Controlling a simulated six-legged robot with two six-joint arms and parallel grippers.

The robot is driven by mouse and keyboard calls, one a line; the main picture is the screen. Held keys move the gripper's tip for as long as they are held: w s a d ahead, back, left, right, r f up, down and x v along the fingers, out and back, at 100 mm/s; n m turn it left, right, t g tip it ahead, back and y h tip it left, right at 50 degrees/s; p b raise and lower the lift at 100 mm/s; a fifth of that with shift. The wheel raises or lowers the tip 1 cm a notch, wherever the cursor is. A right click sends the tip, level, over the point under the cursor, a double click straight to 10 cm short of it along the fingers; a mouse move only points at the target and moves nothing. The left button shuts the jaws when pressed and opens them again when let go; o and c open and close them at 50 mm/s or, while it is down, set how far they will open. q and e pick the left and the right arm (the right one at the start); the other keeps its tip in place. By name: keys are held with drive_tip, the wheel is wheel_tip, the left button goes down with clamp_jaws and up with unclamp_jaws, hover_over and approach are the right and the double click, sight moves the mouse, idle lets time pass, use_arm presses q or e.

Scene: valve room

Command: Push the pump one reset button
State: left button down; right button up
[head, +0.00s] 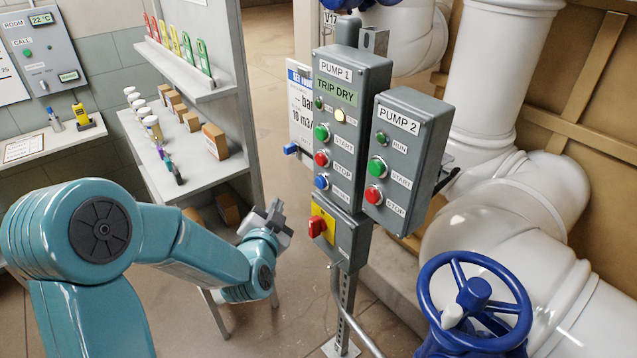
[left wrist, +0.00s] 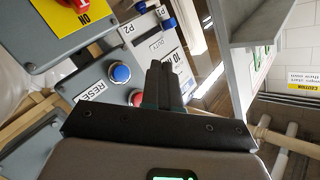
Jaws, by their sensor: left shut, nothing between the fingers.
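The grey pump 1 box (head: 343,125) stands on a post in the middle of the head view, its display reading TRIP DRY. Its blue reset button (head: 321,182) sits lowest, under the red stop button (head: 321,159) and green start button (head: 321,132). My left gripper (head: 274,214) is shut and empty, left of the box and a little lower than the blue button, apart from it. In the left wrist view the closed fingers (left wrist: 163,85) appear right of the blue button (left wrist: 120,73), beside the RESET label. My right gripper is out of view.
A red switch on a yellow plate (head: 328,220) is just below the reset button. The pump 2 box (head: 398,160) adjoins on the right. A blue handwheel (head: 474,295) and white pipes (head: 497,75) stand right; a shelf unit (head: 190,165) stands left.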

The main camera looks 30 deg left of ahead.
sight(321, 182)
use_arm(q)
drive_tip(key=w+d+p, duration=0.1)
drive_tip(key=w+d, duration=0.2)
drive_tip(key=w, duration=0.5)
drive_tip(key=shift+p, duration=0.35)
drive_tip(key=shift+s+d, duration=0.15)
idle(1.5)
drive_tip(key=shift+w+d, duration=0.15)
drive_tip(key=shift+w, duration=0.35)
